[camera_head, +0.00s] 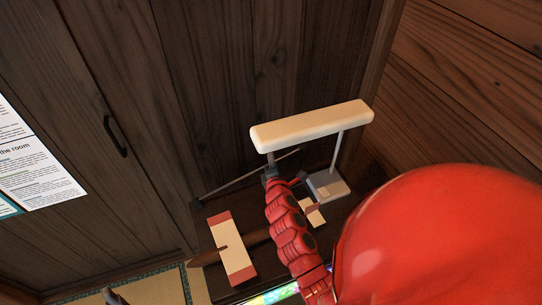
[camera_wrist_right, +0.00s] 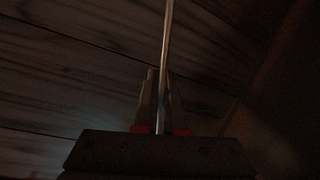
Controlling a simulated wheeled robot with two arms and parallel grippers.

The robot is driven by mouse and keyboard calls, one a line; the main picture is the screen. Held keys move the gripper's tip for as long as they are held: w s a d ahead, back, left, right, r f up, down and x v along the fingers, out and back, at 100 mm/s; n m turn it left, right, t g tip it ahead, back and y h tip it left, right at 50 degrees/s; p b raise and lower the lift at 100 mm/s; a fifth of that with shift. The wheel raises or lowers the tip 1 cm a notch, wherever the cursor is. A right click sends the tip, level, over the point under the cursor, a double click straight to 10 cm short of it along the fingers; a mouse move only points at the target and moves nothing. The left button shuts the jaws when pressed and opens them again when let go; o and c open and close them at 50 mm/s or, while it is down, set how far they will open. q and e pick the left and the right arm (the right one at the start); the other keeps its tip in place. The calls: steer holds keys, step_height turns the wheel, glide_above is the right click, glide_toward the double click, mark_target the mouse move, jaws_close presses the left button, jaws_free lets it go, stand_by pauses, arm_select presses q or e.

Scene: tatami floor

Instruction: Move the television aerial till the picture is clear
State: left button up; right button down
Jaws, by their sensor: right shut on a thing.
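The aerial shows as a thin metal rod (camera_head: 240,178) slanting from the lower left up to the right, over the dark top in the corner. In the right wrist view a shiny rod (camera_wrist_right: 167,60) runs up between the fingers. My right gripper (camera_head: 271,172), on its red arm, is shut on this rod; it also shows in the right wrist view (camera_wrist_right: 160,105). Only a bright, multicoloured strip of the television screen (camera_head: 270,293) shows at the bottom; its picture cannot be read. A grey tip at the bottom left may be my left gripper (camera_head: 114,297); its jaws are hidden.
A lamp with a cream bar (camera_head: 312,126) stands on a grey base (camera_head: 327,187), close behind my right gripper. A brown wooden model with a pale, red-ended wing (camera_head: 232,248) lies in front. Dark plank walls close the corner; tatami (camera_head: 158,291) shows lower left.

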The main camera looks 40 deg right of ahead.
steer(key=w+a+r+n+h+p, duration=0.1)
steer(key=a+r+n, duration=0.2)
steer(key=r, duration=0.6)
steer(key=shift+a+n+t, duration=0.3)
steer(key=shift+a, duration=0.35)
steer(key=c, duration=1)
jaws_free()
steer(key=p+v, duration=0.1)
steer(key=v, duration=1.6)
steer(key=shift+s+p, duration=0.25)
steer(key=shift+p, duration=0.1)
